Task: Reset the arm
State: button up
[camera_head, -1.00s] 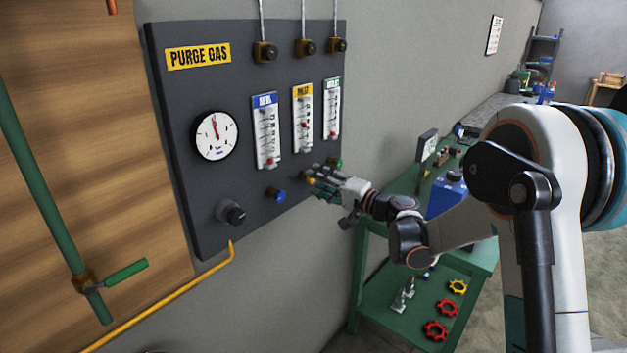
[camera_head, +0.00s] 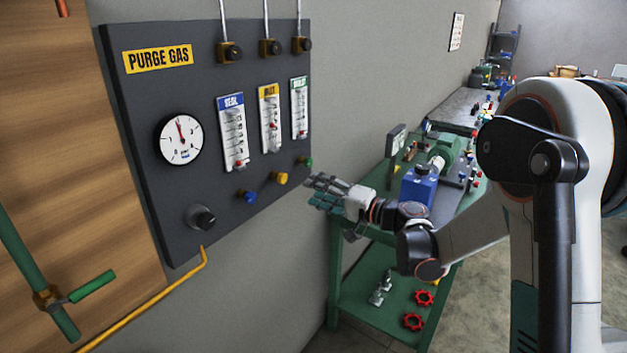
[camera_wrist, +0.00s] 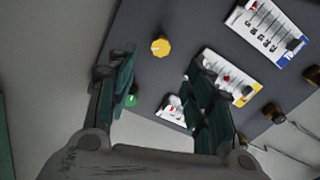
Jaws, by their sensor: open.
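My gripper (camera_head: 322,192) is open and empty, just to the right of the lower right part of the purge gas panel (camera_head: 130,120) in the head view. In the wrist view my gripper (camera_wrist: 160,95) has its two fingers spread apart, with the panel behind them. The yellow knob (camera_wrist: 161,47) and the green knob (camera_wrist: 131,100) show there. The yellow knob (camera_head: 280,179), the blue knob (camera_head: 247,197) and the green knob (camera_head: 306,162) are clear of the fingers in the head view. My arm reaches in from the right.
A green workbench (camera_head: 345,290) stands right of the panel, with a blue box (camera_head: 418,186) on top and red handwheels (camera_head: 413,321) on its shelf. A green pipe (camera_head: 22,255) and a yellow pipe (camera_head: 150,312) run at the left. Open floor lies at right.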

jog(key=s+d+r+n+g+h, duration=0.1)
jog(key=s+g+h, duration=0.15)
jog(key=s, duration=0.65)
jog(key=s+d+r+n+g+h, duration=0.1)
jog(key=s+h, duration=0.3)
jog(key=s, duration=0.5)
jog(key=s+d+f+n+h, duration=0.1)
jog(key=s+d+f+h, duration=0.1)
jog(key=s+d, duration=0.4)
jog(key=s+d+f+n+h, duration=0.1)
jog(key=s+d+h, duration=0.4)
jog(key=s, duration=0.7)
jog(key=shift+s+d+f, duration=0.3)
jog(key=shift+d+f, duration=0.15)
jog(key=shift+f, duration=0.25)
jog(key=shift+h, duration=0.25)
